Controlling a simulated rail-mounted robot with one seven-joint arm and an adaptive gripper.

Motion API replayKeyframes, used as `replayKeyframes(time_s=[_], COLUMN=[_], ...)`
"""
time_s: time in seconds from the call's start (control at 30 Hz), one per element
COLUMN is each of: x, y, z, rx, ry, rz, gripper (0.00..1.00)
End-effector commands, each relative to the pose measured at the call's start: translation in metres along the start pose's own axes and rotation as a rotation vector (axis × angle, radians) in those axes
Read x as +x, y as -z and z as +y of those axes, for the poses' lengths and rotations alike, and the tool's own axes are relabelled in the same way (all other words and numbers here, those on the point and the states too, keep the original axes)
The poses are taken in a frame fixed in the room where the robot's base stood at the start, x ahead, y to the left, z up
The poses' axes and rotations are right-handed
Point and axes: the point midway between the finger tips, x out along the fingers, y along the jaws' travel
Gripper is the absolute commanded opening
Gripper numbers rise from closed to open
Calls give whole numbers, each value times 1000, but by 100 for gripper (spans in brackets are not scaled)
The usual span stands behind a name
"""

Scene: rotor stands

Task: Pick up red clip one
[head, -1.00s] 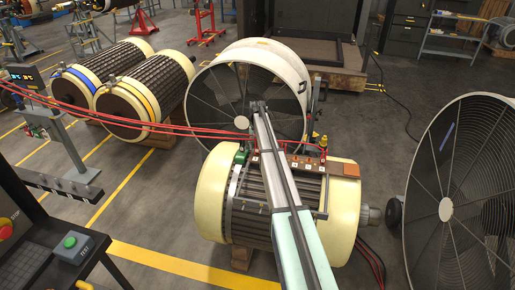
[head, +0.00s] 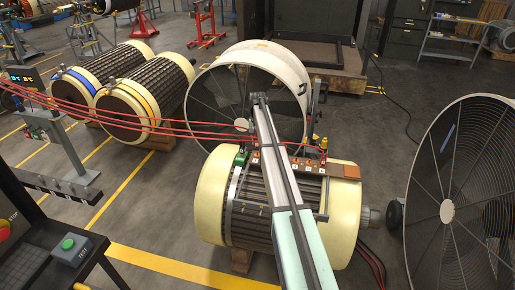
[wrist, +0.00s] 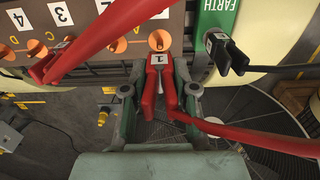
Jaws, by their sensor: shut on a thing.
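Red clip one (wrist: 150,93), with a white label "1", is between the fingers of my gripper (wrist: 158,88) in the wrist view. The fingers are shut on it. Its tip is close to the orange terminal (wrist: 160,41) under label 1; I cannot tell whether they touch. A red cable (wrist: 240,132) runs from the clip to the right. In the head view my arm covers the middle of the cream-ended rotor (head: 343,200), and I cannot make out the gripper or clip there.
The brown terminal board (head: 312,166) holds several numbered terminals. Another red clip (wrist: 42,70) is on its left in the wrist view. The green EARTH block (wrist: 215,18) has a black clip (wrist: 233,58) nearby. A large fan (head: 465,190) stands right.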

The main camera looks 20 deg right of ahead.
Motion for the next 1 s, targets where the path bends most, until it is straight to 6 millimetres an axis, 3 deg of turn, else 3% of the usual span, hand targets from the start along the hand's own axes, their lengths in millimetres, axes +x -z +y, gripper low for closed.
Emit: replayKeyframes(time_s=[0.3, 0.5, 0.7, 1.0], x=[-85, -124, -144, -150], y=[1, 1, 0, 0], z=[0, 0, 0, 0], rx=[0, 0, 0, 0], ry=[1, 1, 0, 0], rz=[3, 2, 0, 0], gripper=[0, 0, 0, 0])
